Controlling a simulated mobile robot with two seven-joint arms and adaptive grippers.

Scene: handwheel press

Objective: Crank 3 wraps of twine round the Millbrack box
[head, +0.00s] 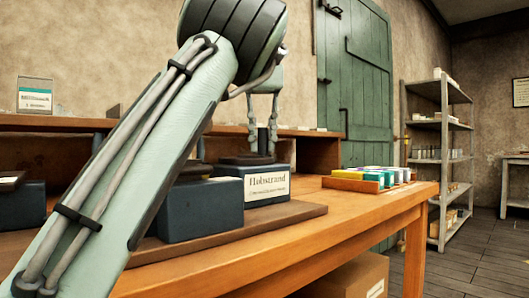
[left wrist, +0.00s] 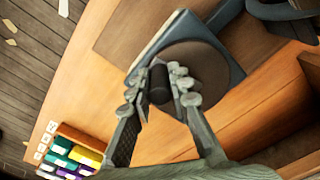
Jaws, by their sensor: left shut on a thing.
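My left gripper (head: 262,143) is shut on an upright black handle (left wrist: 159,84). The handle stands on a round dark wheel (left wrist: 203,62) on top of a blue box-shaped base (head: 257,183). The base's white label reads roughly "Holwarand", not Millbrack. Another blue base (head: 202,210) with a dark top stands to its left, partly behind my arm. A third dark blue base (head: 22,206) is at the far left. I see no readable Millbrack label and no twine. My right gripper is not in view.
The bases in the middle stand on a brown board on the wooden bench (head: 345,215). An orange tray (head: 350,184) of coloured boxes sits near the bench's right end. A clear case with a teal-labelled card (head: 35,98) stands on the back ledge. Grey shelving (head: 440,125) is beyond.

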